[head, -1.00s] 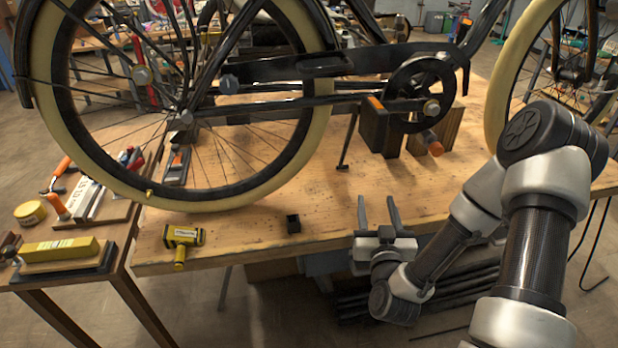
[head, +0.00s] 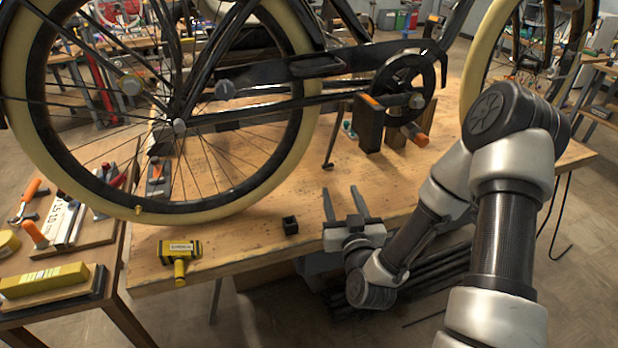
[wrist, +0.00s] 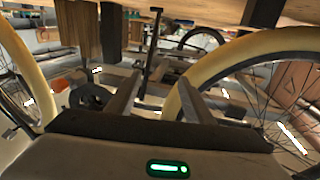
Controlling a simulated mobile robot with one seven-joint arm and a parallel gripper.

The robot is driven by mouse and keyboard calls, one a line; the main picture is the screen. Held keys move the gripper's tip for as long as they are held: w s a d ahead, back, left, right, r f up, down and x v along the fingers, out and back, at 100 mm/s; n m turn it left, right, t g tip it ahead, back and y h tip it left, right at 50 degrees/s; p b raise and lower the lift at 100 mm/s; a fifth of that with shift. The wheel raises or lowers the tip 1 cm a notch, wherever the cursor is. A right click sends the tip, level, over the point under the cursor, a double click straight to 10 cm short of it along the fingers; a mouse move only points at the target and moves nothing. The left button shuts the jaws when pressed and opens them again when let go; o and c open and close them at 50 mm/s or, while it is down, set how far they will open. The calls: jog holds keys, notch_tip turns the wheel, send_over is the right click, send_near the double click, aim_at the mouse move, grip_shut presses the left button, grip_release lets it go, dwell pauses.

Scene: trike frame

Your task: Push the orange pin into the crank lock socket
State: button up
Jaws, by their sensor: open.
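An orange-ended cylinder (head: 421,139), which looks like the orange pin, sticks out near the crank (head: 408,92), below the crank arm, in the head view. I cannot tell whether it sits in a socket; the crank lock socket itself is not clearly made out. My gripper (head: 342,190) is over the front edge of the workbench, left of and nearer than the pin. Its two fingers are apart with nothing between them.
The bicycle's rear wheel (head: 285,160) stands over the workbench (head: 250,235). A dark block (head: 369,125) and a wooden block stand beneath the crank. A small black box (head: 290,225) and a yellow mallet (head: 180,252) lie near the front edge. A side table at left holds tools.

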jog(key=w+a+r+n+y, duration=0.2)
jog(key=a+r+y, duration=0.2)
jog(key=a, duration=0.2)
jog(key=shift+a+r+g, duration=0.3)
jog(key=shift+r+g, duration=0.1)
jog(key=s+d+r+n+g+h, duration=0.1)
jog(key=s+d+r+g+h, duration=0.4)
jog(key=s+d+r+g, duration=0.3)
jog(key=s+d+r+m+g, duration=0.1)
jog(key=s+r+m+g, duration=0.15)
jog(key=s, duration=0.85)
jog(key=s+r+m+g, duration=0.1)
jog(key=s+r, duration=0.2)
jog(key=s, duration=0.8)
notch_tip(320, 180, up, 18)
jog(key=p, duration=1.8)
jog(key=shift+w+f, duration=0.15)
jog(key=shift+w, duration=0.2)
